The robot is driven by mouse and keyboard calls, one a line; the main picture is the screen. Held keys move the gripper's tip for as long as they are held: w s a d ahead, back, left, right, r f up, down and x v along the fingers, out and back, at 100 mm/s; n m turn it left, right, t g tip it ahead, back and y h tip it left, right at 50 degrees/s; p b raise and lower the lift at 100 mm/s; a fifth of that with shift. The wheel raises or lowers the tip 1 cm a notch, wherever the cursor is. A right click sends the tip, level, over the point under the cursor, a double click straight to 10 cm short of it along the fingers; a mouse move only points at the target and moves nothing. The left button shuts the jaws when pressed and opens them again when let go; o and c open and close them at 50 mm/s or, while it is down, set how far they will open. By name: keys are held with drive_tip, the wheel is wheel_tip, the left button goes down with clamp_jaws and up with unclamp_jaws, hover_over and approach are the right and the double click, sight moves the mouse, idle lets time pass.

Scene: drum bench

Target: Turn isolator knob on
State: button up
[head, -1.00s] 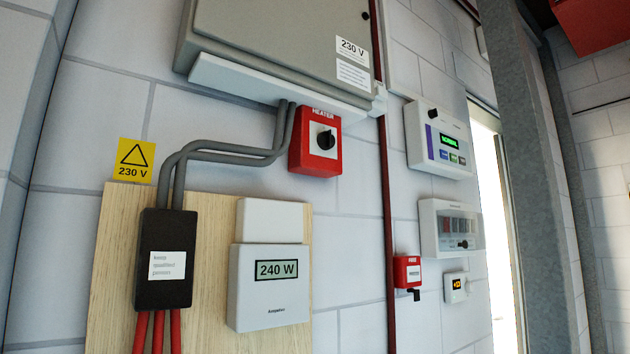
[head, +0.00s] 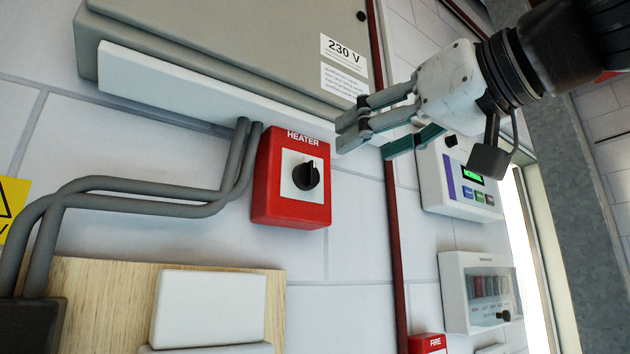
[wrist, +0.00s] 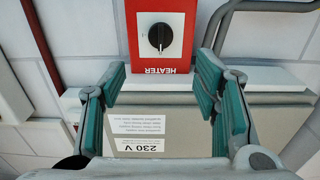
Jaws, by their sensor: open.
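The isolator is a red box labelled HEATER (head: 292,178) on the wall, with a white plate and a black round knob (head: 306,176). In the wrist view the knob (wrist: 160,37) shows upside down, its pointer ridge along the picture's vertical. My gripper (head: 362,133) is open and empty, up and to the right of the red box in the head view, apart from it.
A grey cabinet (head: 215,45) marked 230 V hangs above the isolator. A dark red pipe (head: 393,230) runs down to the right, near a control panel (head: 458,185).

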sight(314, 173)
drive_tip(key=p+x, duration=0.2)
drive_tip(key=x, duration=1)
drive_tip(key=shift+w+a+f, duration=0.1)
drive_tip(key=shift+w+a, duration=0.1)
drive_tip(key=shift+a, duration=0.05)
drive_tip(key=c, duration=1.2)
